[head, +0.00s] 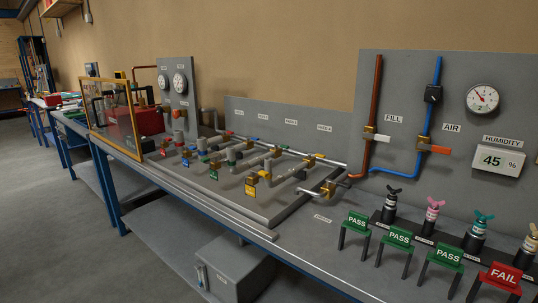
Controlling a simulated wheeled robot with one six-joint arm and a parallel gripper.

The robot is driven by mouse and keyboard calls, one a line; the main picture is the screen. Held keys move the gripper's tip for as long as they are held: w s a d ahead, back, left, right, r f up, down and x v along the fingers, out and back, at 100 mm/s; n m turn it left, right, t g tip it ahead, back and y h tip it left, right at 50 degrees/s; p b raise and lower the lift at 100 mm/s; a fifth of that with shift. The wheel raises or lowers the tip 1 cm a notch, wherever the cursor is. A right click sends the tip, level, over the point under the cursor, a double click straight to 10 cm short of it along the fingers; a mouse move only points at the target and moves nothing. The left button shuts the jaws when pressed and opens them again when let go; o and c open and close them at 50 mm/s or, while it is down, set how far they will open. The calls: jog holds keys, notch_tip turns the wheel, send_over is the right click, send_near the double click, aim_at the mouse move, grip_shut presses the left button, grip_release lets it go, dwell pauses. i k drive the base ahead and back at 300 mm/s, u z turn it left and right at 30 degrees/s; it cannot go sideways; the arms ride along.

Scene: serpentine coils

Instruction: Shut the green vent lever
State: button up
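A grey panel on the bench carries several pipe coils (270,160) with small brass valves and coloured parts. A green tag (214,175) hangs at the front end of one coil, between a blue tag (186,162) and a yellow tag (251,191). A small green part shows on the pipework just behind the green tag. The vent lever is too small to make out clearly, so I cannot tell whether it is open or shut. My gripper is not in view.
An orange-framed clear guard (112,112) stands at the bench's left. At right, a board holds FILL and AIR pipes, a gauge (482,98) and a humidity display (497,161). Green PASS signs (399,238) and a red FAIL sign (502,275) stand at front right. The left floor is clear.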

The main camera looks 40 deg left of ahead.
aim_at(206, 159)
jog(key=u, duration=2.05)
jog(key=k, duration=0.3)
jog(key=u, duration=0.7)
jog(key=i, duration=0.85)
jog(key=z, duration=0.5)
jog(key=i, duration=0.65)
jog(key=z, duration=0.45)
